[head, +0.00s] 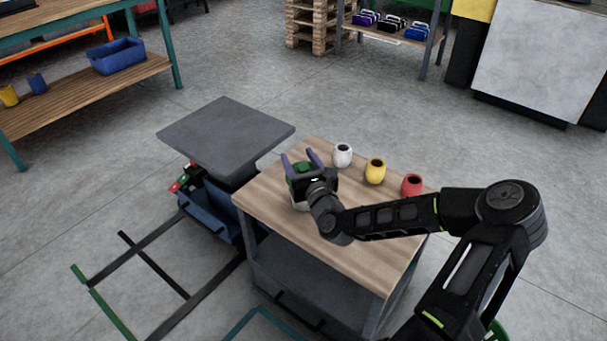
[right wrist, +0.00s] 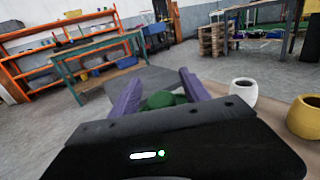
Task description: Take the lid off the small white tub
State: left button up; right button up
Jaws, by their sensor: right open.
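The small white tub (head: 299,206) stands on the wood-topped cart, mostly hidden behind my right gripper; only a bit of its pale side shows. A green lid (head: 303,168) shows between the purple fingers of my right gripper (head: 302,161). In the right wrist view the green lid (right wrist: 162,99) also lies between the two spread fingers (right wrist: 160,90). The right gripper is open around the lid; I cannot tell whether either finger touches it. My left gripper is not in view.
A white cup (head: 342,156), a yellow cup (head: 375,171) and a red cup (head: 411,185) stand in a row along the cart's far right edge. The front of the cart top (head: 350,262) is clear. A grey platform (head: 225,135) stands to the left.

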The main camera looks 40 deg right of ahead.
dwell(0.4)
grip_shut()
dwell(0.4)
